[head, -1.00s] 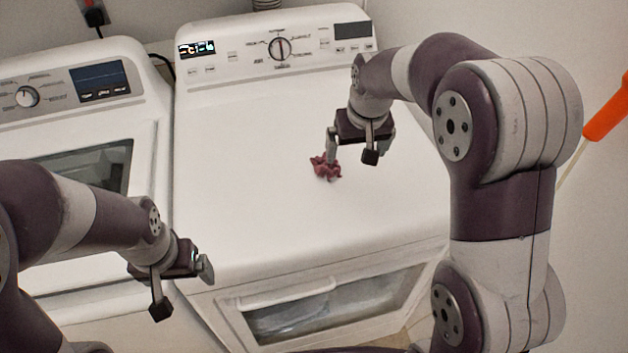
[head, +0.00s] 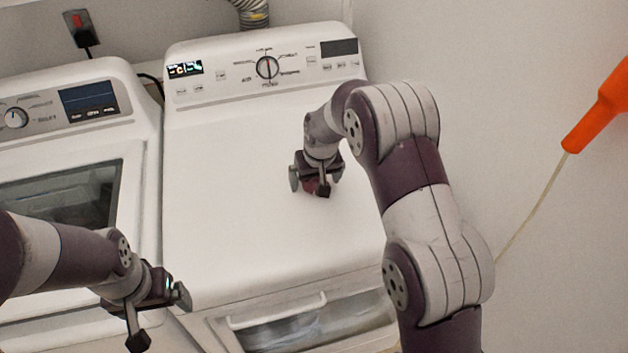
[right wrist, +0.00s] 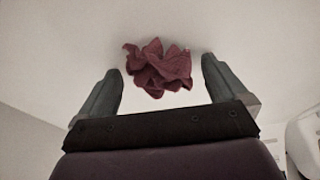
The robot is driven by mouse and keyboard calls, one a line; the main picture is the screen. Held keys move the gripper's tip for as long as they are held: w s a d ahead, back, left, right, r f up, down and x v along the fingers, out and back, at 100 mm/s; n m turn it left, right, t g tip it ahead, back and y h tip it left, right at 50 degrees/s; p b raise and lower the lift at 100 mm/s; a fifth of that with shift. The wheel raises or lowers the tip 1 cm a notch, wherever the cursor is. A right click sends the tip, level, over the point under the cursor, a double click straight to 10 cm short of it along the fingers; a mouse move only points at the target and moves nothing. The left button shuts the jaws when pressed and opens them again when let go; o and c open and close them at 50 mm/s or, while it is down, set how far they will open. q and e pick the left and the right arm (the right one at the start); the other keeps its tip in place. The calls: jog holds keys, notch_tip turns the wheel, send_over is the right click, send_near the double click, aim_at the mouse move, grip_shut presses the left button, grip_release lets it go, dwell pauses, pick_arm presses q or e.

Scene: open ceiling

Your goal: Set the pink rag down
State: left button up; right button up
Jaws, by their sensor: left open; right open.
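The pink rag (right wrist: 158,68) lies crumpled on the white top of the right-hand machine (head: 230,220). In the right wrist view it sits between and just beyond the tips of my right gripper (right wrist: 160,72), whose fingers stand wide apart with gaps on both sides of the rag. In the head view my right gripper (head: 309,186) is over the rag (head: 312,187) and hides most of it. My left gripper (head: 160,318) is open and empty, in front of the machines at the lower left.
A second white machine (head: 130,75) with a dark window (head: 60,195) stands at the left. The control panel (head: 265,68) rises at the back of the right machine. An orange object (head: 600,108) with a pale cord is by the right wall. The machine top around the rag is clear.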

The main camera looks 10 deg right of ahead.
jog(key=c, duration=1.1)
jog(key=shift+r, duration=0.2)
